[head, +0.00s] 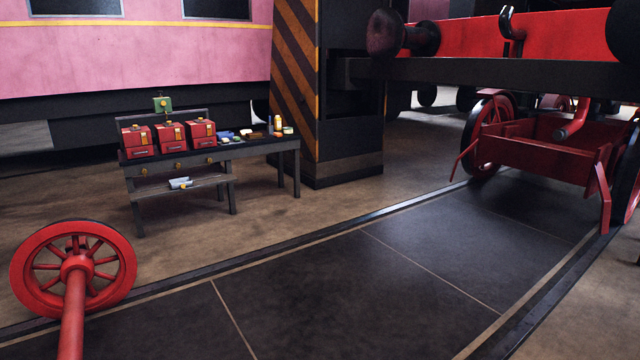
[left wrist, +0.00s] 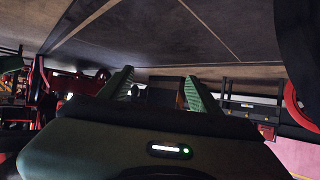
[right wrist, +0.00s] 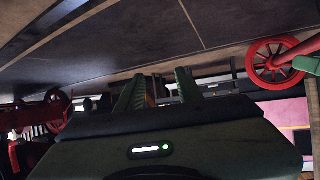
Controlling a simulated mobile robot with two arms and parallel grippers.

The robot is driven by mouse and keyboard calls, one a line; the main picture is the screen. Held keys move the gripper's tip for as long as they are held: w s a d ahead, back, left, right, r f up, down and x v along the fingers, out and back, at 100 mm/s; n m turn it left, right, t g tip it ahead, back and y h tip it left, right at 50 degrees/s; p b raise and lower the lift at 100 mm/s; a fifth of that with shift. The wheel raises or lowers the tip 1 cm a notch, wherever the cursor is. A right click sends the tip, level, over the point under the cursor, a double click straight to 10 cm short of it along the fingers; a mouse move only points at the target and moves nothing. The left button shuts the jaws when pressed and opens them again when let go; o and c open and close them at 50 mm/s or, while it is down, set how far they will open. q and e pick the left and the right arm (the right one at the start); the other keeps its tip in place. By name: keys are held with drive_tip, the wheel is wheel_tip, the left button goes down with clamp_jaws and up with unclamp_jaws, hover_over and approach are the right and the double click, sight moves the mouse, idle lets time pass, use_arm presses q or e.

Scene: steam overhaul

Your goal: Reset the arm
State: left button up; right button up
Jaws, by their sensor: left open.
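Neither of my arms shows in the head view. In the left wrist view my left gripper (left wrist: 158,82) has its two green fingers apart, with nothing between them. In the right wrist view my right gripper (right wrist: 158,84) also has its two green fingers apart and looks empty. Both wrist views appear upside down, with the floor at the top. Neither gripper touches anything that I can see.
A workbench (head: 256,147) with several red toolboxes (head: 170,136) stands left of a striped pillar (head: 297,80). A red wheel and axle (head: 73,300) is at front left. A red rail vehicle (head: 545,45) is at right. The dark floor strip (head: 330,290) between the rails is clear.

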use_arm(q)
drive_tip(key=s+a+f+g+y+p, duration=0.1)
drive_tip(key=s+a+f+g+p, duration=0.2)
drive_tip(key=s, duration=0.8)
drive_tip(key=s+a+f+g+y+p, duration=0.1)
drive_tip(key=s+a+f+g+p, duration=0.2)
drive_tip(key=s, duration=0.8)
drive_tip(key=s+a+f+g+y+p, duration=0.1)
drive_tip(key=s+a+f+g+p, duration=0.2)
drive_tip(key=s, duration=0.8)
drive_tip(key=shift+s+a+f+g+p, duration=0.15)
drive_tip(key=shift+s+f+g+p, duration=0.05)
drive_tip(key=shift+f+g+p, duration=0.75)
use_arm(e)
drive_tip(key=s+d+f+g+h, duration=0.1)
drive_tip(key=s+d+f+g, duration=0.2)
drive_tip(key=s, duration=0.8)
drive_tip(key=s+d+f+g+h, duration=0.1)
drive_tip(key=s+d+f+g, duration=0.2)
drive_tip(key=s, duration=0.8)
drive_tip(key=s+d+f+g+h, duration=0.1)
drive_tip(key=s+d+f+g, duration=0.2)
drive_tip(key=s, duration=0.8)
drive_tip(key=shift+s+d+f+g, duration=0.15)
drive_tip(key=shift+s+f+g, duration=0.05)
drive_tip(key=shift+f+g, duration=0.75)
use_arm(q)
drive_tip(key=shift+r, duration=0.1)
use_arm(e)
drive_tip(key=shift+r, duration=0.1)
